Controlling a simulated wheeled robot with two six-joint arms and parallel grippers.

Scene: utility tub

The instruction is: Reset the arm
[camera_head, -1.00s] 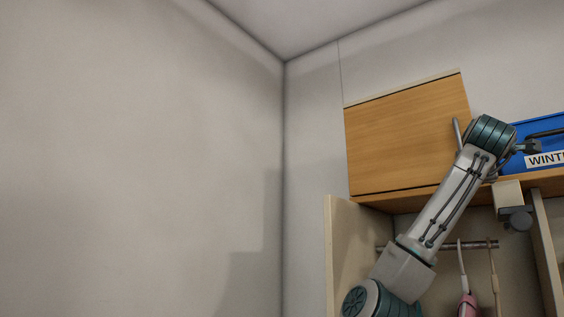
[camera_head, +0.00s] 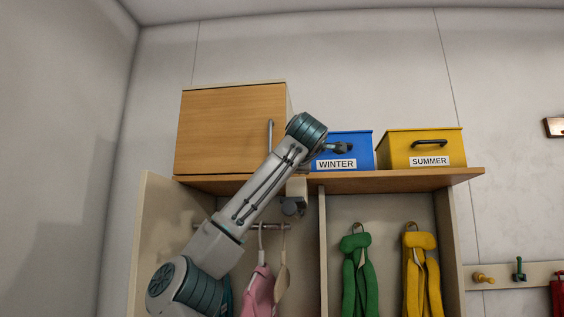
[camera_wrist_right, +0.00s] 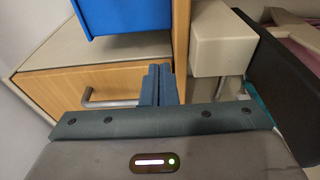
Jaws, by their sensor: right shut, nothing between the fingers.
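My right arm (camera_head: 262,186) rises from the lower left of the head view, across the front of the wooden shelf unit. Its wrist end (camera_head: 306,131) overlaps the left part of the blue WINTER box. The fingertips are hard to make out there. In the right wrist view my right gripper (camera_wrist_right: 158,84) has its blue-grey fingers together with nothing between them. Past them is a wooden cabinet door with a metal handle (camera_wrist_right: 108,101). My left gripper is in neither view.
The wooden cabinet (camera_head: 228,128), the blue WINTER box (camera_head: 355,142) and the yellow SUMMER box (camera_head: 420,147) stand on the shelf (camera_head: 400,181). Below hang pink, green (camera_head: 358,275) and yellow (camera_head: 421,275) items. A peg rail (camera_head: 510,275) is at right.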

